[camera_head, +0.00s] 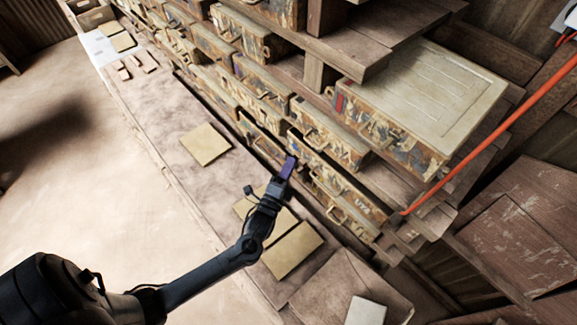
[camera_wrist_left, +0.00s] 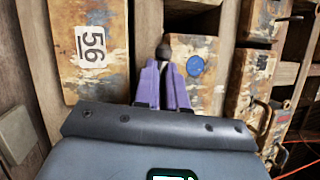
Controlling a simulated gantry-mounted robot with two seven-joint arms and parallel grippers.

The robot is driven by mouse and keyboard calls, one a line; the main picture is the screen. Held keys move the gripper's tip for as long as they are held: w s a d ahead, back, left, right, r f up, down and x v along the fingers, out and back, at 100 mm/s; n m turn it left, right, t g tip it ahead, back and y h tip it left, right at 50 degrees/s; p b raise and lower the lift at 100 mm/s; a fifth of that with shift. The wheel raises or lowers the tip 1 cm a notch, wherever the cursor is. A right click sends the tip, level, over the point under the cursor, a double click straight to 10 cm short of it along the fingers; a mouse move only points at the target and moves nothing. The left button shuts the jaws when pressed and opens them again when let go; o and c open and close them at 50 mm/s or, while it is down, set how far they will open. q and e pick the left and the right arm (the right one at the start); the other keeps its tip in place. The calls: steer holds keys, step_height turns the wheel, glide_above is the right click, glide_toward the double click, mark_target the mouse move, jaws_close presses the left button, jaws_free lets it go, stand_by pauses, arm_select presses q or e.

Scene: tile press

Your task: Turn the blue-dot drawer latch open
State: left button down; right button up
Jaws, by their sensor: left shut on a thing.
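In the left wrist view, the blue dot (camera_wrist_left: 195,66) is painted on a worn, rust-patched drawer front (camera_wrist_left: 210,84), just right of my fingers. A dark rounded latch knob (camera_wrist_left: 164,49) sticks up between the tips of my left gripper (camera_wrist_left: 163,68). The purple fingers are shut on it, and they hide its lower part. The head view shows the same left gripper (camera_head: 289,167) against the front of the drawer rack, above the bench. The latch and the dot cannot be made out there. My right gripper is in neither view.
A drawer marked 56 (camera_wrist_left: 91,46) stands left of the fingers in the wrist view. Several tan tiles (camera_head: 206,144) lie on the long bench (camera_head: 170,105). An orange hose (camera_head: 490,135) crosses at the right. Drawer handles (camera_head: 336,215) stick out near my gripper.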

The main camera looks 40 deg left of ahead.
arm_select(q)
steer(key=shift+a+f+n+g+p, duration=0.1)
steer(key=shift+f+n+g+p, duration=0.1)
steer(key=shift+n+p, duration=0.35)
steer(key=shift+a+f+n+g+p, duration=0.1)
steer(key=shift+n+g+p, duration=0.1)
steer(key=shift+n+p, duration=0.35)
steer(key=c, duration=1.2)
jaws_free()
steer(key=shift+d, duration=0.1)
steer(key=shift+s, duration=0.15)
